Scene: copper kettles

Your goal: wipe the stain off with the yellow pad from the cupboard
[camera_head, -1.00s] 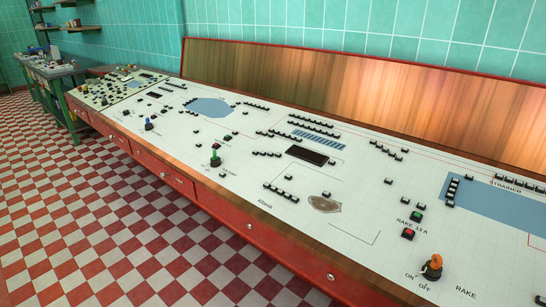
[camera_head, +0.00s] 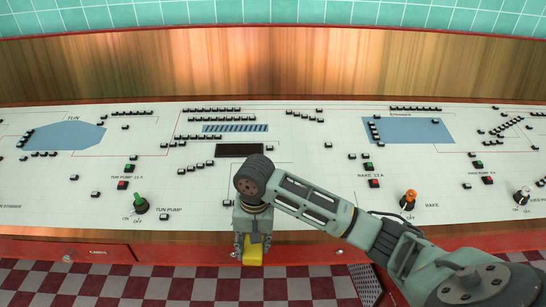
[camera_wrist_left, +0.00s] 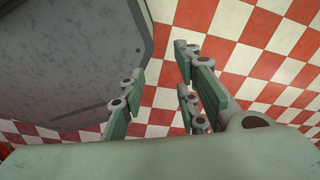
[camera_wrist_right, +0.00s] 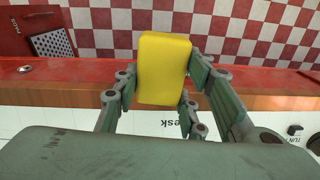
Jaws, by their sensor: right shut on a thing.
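My right gripper (camera_head: 252,244) is shut on the yellow pad (camera_head: 253,254), with the arm reaching in from the lower right. In the head view the pad is at the desk's front edge, against the red front. In the right wrist view the fingers (camera_wrist_right: 160,86) hold the upright-looking yellow pad (camera_wrist_right: 164,66) from both sides, and it overlaps the desk edge and floor. The stain is not seen in any view now; my right arm covers part of the desk top. My left gripper (camera_wrist_left: 160,76) is open and empty, seen only in the left wrist view.
The white control desk (camera_head: 300,190) carries rows of black buttons. A green knob (camera_head: 139,202) and an orange knob (camera_head: 409,199) stick up from it. A wooden backboard (camera_head: 270,68) stands behind. A perforated grey panel (camera_head: 366,282) shows low, below the front edge.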

